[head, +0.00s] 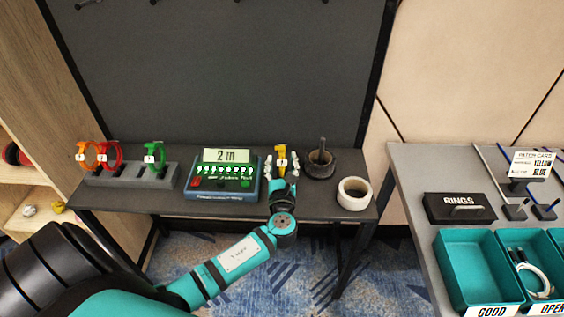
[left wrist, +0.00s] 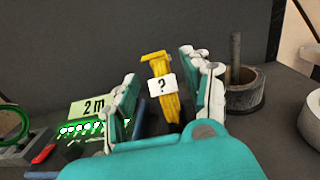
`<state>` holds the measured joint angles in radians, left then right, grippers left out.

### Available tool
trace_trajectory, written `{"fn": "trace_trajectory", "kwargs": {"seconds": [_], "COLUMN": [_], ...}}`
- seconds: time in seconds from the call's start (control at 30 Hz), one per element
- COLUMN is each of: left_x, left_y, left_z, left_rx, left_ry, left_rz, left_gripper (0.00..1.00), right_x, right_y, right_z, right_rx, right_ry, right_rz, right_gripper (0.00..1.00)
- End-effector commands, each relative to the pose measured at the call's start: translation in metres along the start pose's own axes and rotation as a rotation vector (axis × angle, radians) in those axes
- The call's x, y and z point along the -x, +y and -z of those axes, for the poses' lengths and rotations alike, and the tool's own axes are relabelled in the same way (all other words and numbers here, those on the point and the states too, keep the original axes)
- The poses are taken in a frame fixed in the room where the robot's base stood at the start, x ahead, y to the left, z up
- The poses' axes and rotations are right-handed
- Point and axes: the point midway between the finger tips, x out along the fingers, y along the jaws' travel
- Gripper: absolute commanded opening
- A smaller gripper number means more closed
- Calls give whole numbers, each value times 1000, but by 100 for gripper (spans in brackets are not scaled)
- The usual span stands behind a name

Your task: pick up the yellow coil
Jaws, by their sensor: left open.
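The yellow coil (head: 282,157) stands on the dark shelf between the cable tester and a dark round holder, and it carries a white tag. In the left wrist view the yellow coil (left wrist: 162,98) shows a "?" on its tag. My left gripper (head: 281,168) is open, with a finger on each side of the coil. In the left wrist view the fingers of my left gripper (left wrist: 160,100) flank the coil, with visible gaps. Whether they touch it lower down is hidden by the gripper body. My right gripper is not in view.
A tester (head: 224,176) reading "2 m" stands left of the coil. A dark holder with a post (head: 320,163) and a white tape roll (head: 354,194) stand to the right. Orange, red and green coils (head: 155,154) stand in a grey rack (head: 130,176). Teal trays (head: 476,270) lie on the right table.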

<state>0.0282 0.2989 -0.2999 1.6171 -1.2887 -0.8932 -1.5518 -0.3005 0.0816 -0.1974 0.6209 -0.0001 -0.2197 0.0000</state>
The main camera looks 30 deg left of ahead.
Motion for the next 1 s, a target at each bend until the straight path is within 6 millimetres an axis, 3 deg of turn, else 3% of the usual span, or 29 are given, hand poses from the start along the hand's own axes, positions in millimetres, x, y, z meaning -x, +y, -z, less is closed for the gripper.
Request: {"fn": "trace_trajectory", "kwargs": {"seconds": [0.13,0.3,0.6,1.0], "left_x": [-23,-44,-48,-48], "left_y": [-1,-1,-1,-1], "left_z": [-9,-7,-6,-6], "left_rx": [0,-1,1,0], "left_ry": [-4,-1,0,0], "left_rz": [-3,-3,-1,-1], "left_gripper": [49,49,49,0], "right_x": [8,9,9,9], "right_y": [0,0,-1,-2], "right_z": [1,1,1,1], "right_rx": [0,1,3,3], "right_ry": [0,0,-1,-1], "right_rz": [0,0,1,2], "right_gripper": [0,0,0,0]}}
